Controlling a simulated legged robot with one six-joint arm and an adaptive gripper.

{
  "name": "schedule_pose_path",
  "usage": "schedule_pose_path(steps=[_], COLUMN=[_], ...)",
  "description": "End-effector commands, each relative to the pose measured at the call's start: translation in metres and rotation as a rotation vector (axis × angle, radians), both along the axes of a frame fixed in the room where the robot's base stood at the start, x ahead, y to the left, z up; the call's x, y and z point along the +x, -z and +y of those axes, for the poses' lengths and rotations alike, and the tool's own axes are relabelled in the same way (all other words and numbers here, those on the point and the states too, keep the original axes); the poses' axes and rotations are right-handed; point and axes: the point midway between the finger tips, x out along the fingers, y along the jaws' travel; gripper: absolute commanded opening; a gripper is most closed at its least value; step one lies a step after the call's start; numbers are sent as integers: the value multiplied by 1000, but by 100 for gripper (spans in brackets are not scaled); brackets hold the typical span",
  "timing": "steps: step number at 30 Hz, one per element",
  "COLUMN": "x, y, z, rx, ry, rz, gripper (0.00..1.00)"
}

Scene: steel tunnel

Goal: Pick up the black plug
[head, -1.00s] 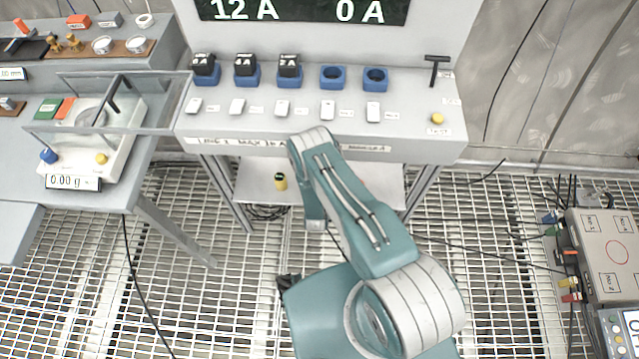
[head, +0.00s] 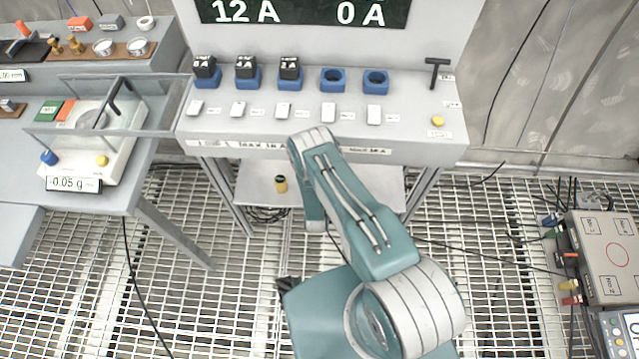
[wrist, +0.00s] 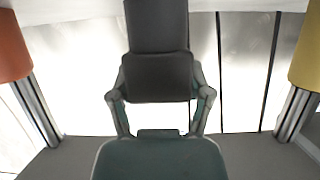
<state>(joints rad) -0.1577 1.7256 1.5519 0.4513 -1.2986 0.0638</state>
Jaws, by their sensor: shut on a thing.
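The black plug (wrist: 158,25) shows in the wrist view as a dark, upright body at the top middle. My gripper (wrist: 157,92) is shut on it, with a teal finger link on each side. The plug's far end runs out of the picture.
In the wrist view an orange plug (wrist: 12,50) stands left and a yellow plug (wrist: 310,50) right, both on metal pins. In the head view a yellow piece (head: 281,184) sits on the low shelf (head: 255,200). The panel bench (head: 290,145) overhangs it, with black blocks in blue sockets.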

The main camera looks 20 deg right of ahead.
Motion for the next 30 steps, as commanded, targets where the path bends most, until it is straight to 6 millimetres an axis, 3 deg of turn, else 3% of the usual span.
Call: schedule_pose_path(steps=[5, 15, 21, 30], x=[-1, -58, -106, -138], y=[-27, -87, -107, -121], z=[0, 5, 8, 10], rx=[0, -2, -2, 0], ry=[-1, -4, -3, -2], rz=[-1, 2, 3, -2], gripper=[11, 11, 11, 11])
